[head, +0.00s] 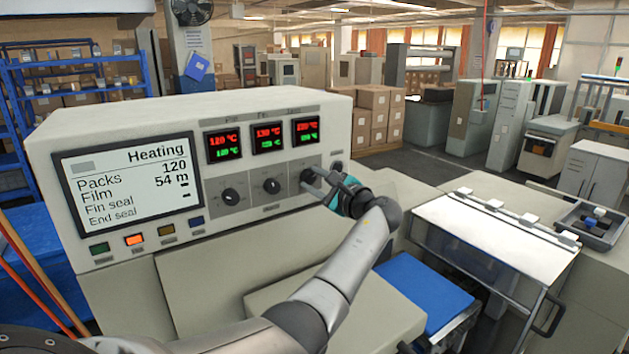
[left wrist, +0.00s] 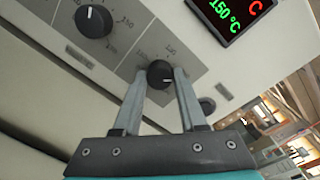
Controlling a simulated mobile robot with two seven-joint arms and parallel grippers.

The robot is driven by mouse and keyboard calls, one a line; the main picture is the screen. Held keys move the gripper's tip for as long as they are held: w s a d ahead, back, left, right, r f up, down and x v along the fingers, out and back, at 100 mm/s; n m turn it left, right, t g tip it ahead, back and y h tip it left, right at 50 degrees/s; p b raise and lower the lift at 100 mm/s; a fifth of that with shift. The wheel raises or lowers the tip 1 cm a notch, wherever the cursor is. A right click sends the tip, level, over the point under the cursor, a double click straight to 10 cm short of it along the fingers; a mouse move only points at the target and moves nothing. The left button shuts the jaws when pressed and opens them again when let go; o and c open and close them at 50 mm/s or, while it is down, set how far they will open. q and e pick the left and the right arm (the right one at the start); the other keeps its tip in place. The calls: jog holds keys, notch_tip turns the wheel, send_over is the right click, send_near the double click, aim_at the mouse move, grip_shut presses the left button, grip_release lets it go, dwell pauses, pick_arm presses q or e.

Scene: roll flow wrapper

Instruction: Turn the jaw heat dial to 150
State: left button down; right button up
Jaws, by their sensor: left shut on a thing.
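The rightmost dial of the row of three, a black knob (left wrist: 160,74) with a white pointer mark, sits on a grey plate on the machine front. My left gripper (head: 316,178) is shut on this knob, one finger on each side of it. In the head view the gripper mostly covers the knob. Above it is the rightmost display (head: 306,130), with a red line over a green line. In the left wrist view the green line of this display (left wrist: 228,14) reads 150 °C; the red number is cut off. My right gripper is not in view.
Two similar knobs, the left (head: 231,196) and middle (head: 272,186), sit beside the held one. A small dark knob or button (left wrist: 207,104) is close to the gripper's right finger. The large screen (head: 130,180) reads Heating. A blue pad (head: 425,290) lies below the arm.

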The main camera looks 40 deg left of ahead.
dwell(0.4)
pick_arm(q)
jog(key=shift+c, duration=2.3)
grip_release()
jog(key=b+v, duration=0.3)
jog(key=v, duration=1.2)
jog(key=shift+d, duration=0.2)
